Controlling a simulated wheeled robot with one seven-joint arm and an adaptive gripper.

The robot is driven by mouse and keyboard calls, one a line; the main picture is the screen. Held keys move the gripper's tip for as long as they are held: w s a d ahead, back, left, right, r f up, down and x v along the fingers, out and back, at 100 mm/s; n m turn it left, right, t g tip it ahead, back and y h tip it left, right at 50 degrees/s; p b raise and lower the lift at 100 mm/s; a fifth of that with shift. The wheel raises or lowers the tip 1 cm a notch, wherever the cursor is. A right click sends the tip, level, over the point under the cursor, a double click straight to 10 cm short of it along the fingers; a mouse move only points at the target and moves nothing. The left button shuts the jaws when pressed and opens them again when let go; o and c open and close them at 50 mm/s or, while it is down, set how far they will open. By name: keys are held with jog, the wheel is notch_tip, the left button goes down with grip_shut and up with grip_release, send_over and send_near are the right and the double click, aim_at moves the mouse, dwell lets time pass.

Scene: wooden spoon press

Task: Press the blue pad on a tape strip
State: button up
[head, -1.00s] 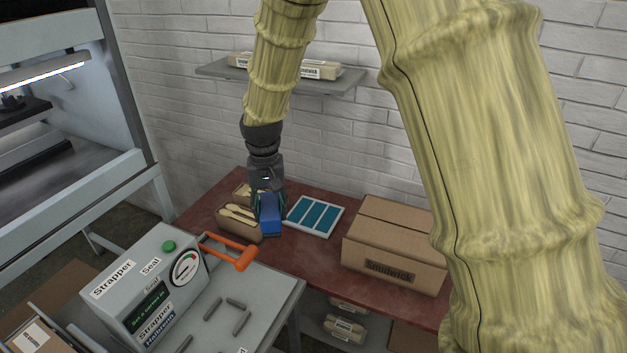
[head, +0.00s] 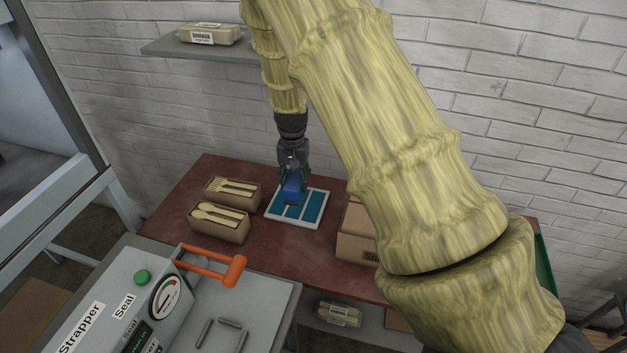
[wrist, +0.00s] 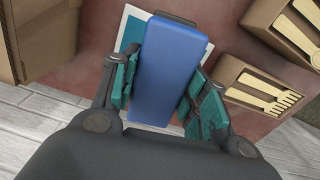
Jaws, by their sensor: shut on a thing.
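My gripper (head: 293,181) is shut on the blue pad (head: 293,188), which hangs below the fingers. In the wrist view the blue pad (wrist: 167,70) sits between the two teal fingers of my gripper (wrist: 165,90). In the head view the pad is over the left part of a white-framed panel (head: 274,220) with blue tape strips (head: 312,207). In the wrist view the panel (wrist: 126,25) is mostly hidden behind the pad. I cannot tell whether the pad touches a strip.
Two cartons of wooden cutlery, one behind (head: 232,192) and one in front (head: 219,223), stand left of the panel. A cardboard box (head: 355,246) is close on the right, partly behind my arm. The grey strapper (head: 118,315) with an orange handle (head: 233,271) is at front left.

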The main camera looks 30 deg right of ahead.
jog(key=shift+m, duration=0.7)
jog(key=d+f, duration=0.1)
jog(key=d, duration=0.1)
jog(key=d+f+b, duration=0.1)
jog(key=d+f, duration=0.1)
jog(key=s+d+f, duration=0.1)
jog(key=d+f, duration=0.1)
jog(key=shift+s+d+b, duration=0.1)
jog(key=shift+d+b, duration=0.05)
jog(key=shift+b, duration=0.25)
jog(key=shift+f+b, duration=1.25)
jog(key=shift+f, duration=0.45)
jog(key=shift+f, duration=0.65)
dwell(0.9)
notch_tip(320, 180, up, 7)
jog(key=p, duration=0.5)
dwell(0.6)
dwell(0.5)
